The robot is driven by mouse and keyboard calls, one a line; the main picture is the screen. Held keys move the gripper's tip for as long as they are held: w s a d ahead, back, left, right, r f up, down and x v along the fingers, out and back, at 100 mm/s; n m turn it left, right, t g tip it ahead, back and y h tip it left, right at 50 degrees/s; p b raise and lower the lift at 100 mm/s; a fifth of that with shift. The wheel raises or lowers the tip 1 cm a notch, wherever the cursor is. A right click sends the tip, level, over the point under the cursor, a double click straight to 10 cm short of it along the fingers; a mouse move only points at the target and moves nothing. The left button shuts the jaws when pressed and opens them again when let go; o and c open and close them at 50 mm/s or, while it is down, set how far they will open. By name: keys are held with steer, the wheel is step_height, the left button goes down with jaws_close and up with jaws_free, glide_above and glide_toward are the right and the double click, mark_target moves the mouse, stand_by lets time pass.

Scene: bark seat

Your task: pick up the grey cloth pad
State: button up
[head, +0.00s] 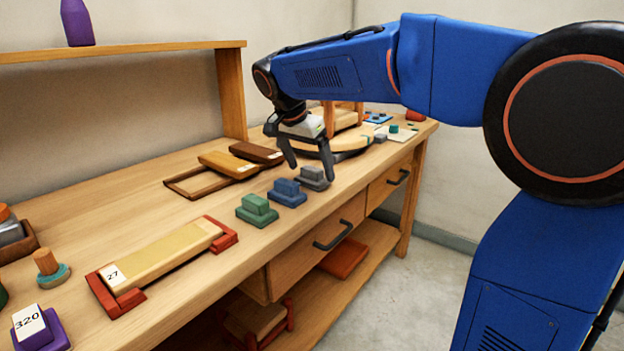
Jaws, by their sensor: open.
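A grey pad (312,184) with a raised grip on top sits on the wooden workbench (130,215), at the right end of a row of three similar pads. My gripper (311,171) points down over it. Its two dark fingers are apart, one on each side of the pad in the picture. I cannot tell whether either finger touches it. The pad rests on the bench, partly covered by the fingers.
A blue pad (287,193) and a green pad (257,210) stand just left of the grey one. A board in red clamps (165,255) lies further left. Wooden cases (228,165) lie behind. The bench's front edge is close.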

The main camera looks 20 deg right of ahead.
mark_target(312, 168)
steer(key=shift+x, duration=1.3)
steer(key=shift+c, duration=0.5)
steer(key=c, duration=1.1)
steer(key=shift+o, duration=0.2)
step_height(312, 168, up, 10)
steer(key=shift+r, duration=0.1)
steer(key=shift+o, duration=0.6)
